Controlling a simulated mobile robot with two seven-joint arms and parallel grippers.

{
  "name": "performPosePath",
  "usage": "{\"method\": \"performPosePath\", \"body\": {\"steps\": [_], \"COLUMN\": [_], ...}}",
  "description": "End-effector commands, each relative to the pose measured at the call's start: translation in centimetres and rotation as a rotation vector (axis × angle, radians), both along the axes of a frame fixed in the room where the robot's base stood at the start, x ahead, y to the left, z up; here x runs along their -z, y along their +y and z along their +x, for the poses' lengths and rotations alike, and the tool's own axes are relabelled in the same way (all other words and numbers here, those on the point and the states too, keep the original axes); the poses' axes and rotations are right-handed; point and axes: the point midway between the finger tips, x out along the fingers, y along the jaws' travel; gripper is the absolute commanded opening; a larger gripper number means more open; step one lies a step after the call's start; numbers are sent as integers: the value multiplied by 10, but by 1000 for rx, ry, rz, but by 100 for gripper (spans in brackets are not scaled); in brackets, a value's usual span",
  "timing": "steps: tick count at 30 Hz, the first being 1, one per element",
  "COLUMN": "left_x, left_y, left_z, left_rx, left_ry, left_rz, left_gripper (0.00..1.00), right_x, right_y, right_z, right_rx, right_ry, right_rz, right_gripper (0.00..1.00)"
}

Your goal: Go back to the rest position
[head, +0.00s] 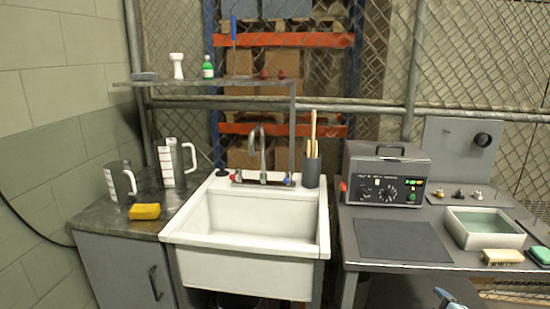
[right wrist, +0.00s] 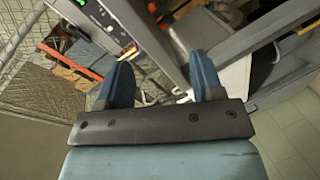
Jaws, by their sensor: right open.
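My right gripper (right wrist: 160,72) shows in the right wrist view with its two blue fingers wide apart and nothing between them. In the head view, only a small blue part of it (head: 448,298) shows at the bottom edge, low in front of the right-hand bench. My left gripper is not in view.
A white sink (head: 245,268) stands in the middle. The left counter (head: 85,218) holds two grey jugs and a yellow sponge (head: 145,211). The right bench (head: 350,222) carries a control box (head: 387,174), a dark mat (head: 400,241) and a white tray (head: 462,240).

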Motion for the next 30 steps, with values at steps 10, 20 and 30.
{"method": "performPosePath", "body": {"steps": [10,20,30], "left_x": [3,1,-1], "left_y": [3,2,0], "left_z": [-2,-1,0], "left_rx": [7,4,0], "left_ry": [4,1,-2], "left_rz": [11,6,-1], "left_gripper": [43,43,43], "right_x": [101,121,119], "right_y": [105,166,226], "right_z": [-174,-278,-273], "right_rx": [-34,11,87], "right_ry": [316,508,460], "right_rz": [436,714,923], "right_gripper": [61,61,61]}}
